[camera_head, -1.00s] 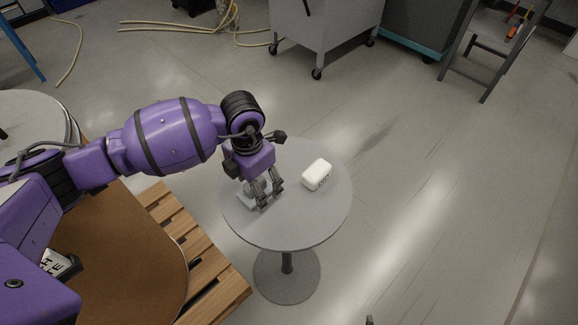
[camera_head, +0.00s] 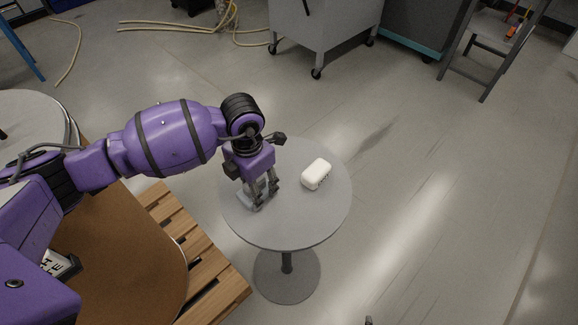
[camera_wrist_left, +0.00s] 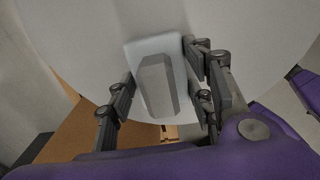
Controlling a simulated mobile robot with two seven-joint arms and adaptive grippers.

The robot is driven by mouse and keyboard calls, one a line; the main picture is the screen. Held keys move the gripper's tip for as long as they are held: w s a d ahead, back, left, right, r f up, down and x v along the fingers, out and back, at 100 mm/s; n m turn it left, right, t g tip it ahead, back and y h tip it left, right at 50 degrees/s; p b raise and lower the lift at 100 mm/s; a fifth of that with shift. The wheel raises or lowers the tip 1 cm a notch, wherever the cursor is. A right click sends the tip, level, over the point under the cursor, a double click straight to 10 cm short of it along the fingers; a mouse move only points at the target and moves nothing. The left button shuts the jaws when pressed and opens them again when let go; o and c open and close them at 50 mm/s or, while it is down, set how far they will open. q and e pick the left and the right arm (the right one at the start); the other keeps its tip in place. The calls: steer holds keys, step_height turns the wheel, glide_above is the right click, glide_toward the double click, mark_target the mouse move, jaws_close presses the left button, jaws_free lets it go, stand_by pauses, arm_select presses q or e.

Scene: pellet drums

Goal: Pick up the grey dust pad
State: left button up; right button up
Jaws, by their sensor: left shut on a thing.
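The grey dust pad (camera_wrist_left: 158,85) has a pale flat base and a darker grey raised block on it. In the left wrist view it lies between the fingers. In the head view only a grey part of the pad (camera_head: 257,202) shows, over the left side of the small round grey table (camera_head: 300,225). My left gripper (camera_head: 264,192) points down and is shut on the pad. Whether the pad touches the table I cannot tell. My right gripper is not recognisable in view.
A wooden pallet (camera_head: 212,270) and a brown round-edged surface (camera_head: 130,260) are at the left. A grey wheeled cabinet (camera_head: 325,35) stands behind. Floor at right is clear.

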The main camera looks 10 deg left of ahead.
arm_select(q)
steer(key=shift+r, duration=0.3)
step_height(320, 180, up, 2)
steer(key=shift+r, duration=0.25)
steer(key=s+d+r, duration=0.2)
steer(key=s+r, duration=0.7)
steer(key=s, duration=0.4)
steer(key=shift+s+d+r, duration=0.15)
steer(key=shift+s+r, duration=0.2)
steer(key=shift+s, duration=0.05)
steer(key=o, duration=0.5)
steer(key=c, duration=0.3)
